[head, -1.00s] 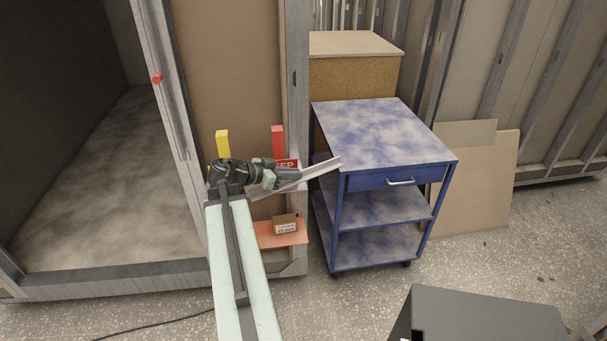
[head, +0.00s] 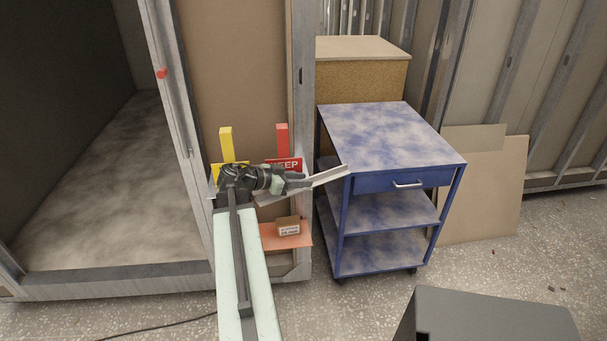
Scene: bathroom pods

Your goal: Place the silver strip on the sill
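The silver strip (head: 328,176) sticks out to the right from the end of my arm, tilted slightly up to the right. Its far end is in front of the blue trolley's left edge; I cannot tell whether it touches. My gripper (head: 298,184) appears shut on the strip's left end, though the fingers are small and partly hidden. The sill (head: 110,282) is the grey metal ledge along the bottom of the pod opening at left. It looks bare where it shows, and it lies left of my arm, lower in the picture.
A blue trolley (head: 395,182) stands right of my gripper. An orange shelf (head: 303,240) holding a small cardboard box (head: 288,227) is below my gripper. Yellow (head: 227,145) and red (head: 283,140) posts stand behind it. A dark grey box (head: 490,315) is at lower right.

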